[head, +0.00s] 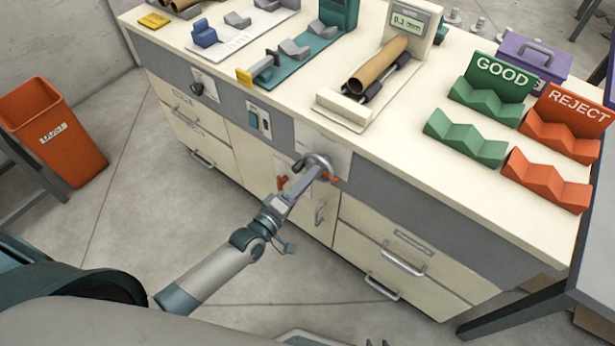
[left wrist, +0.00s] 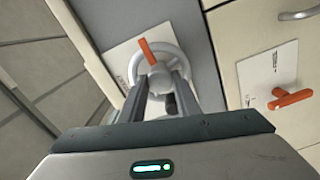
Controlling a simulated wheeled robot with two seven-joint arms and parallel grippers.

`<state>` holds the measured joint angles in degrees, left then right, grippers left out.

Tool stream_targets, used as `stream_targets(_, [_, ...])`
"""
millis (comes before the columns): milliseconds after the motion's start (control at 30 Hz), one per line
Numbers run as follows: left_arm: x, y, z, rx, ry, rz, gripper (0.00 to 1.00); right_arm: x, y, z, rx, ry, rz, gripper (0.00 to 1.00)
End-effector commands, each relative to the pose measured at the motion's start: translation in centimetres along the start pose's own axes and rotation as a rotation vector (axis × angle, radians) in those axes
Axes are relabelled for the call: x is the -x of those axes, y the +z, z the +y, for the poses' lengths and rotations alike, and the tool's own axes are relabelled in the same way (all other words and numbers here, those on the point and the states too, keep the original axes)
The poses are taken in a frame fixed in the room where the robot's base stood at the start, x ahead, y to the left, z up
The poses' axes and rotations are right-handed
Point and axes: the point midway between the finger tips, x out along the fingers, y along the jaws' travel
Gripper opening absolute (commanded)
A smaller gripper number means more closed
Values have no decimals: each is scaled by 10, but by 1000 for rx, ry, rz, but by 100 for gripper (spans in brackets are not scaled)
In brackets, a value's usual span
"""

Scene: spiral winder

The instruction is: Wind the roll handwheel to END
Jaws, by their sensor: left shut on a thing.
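The roll handwheel (head: 322,162) is a grey ring on a white plate on the cabinet's front panel. In the left wrist view the handwheel (left wrist: 182,57) shows its ring, its hub and an orange bar pointing up and slightly left. The plate's markings (left wrist: 118,60) are too small to read. My left gripper (head: 303,178) reaches the wheel from below left and is shut on it. In the left wrist view its fingers (left wrist: 160,88) lie to either side of the hub; the exact contact is partly hidden. My right gripper is not in view.
An orange T-handle (head: 282,183) sits on a plate just left of the wheel. Drawer handles (head: 402,263) stick out below. The bench top holds a cardboard roll on a gauge (head: 378,66), green GOOD racks (head: 465,138) and red REJECT racks (head: 545,181). An orange bin (head: 70,150) stands left.

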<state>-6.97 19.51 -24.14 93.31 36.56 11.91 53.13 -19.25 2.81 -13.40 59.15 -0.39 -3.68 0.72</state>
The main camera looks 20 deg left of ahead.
Motion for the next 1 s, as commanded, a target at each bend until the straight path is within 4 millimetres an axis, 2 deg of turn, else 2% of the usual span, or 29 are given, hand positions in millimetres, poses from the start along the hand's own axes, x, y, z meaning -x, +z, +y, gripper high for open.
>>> stream_targets(367, [1, 0, 0, -356, -3, -2, 7, 15, 46, 25, 11, 25, -108, 31])
stream_targets(1000, [1, 1, -1, -963, -4, -4, 7, 33, 96, 24, 6, 27, -243, 31])
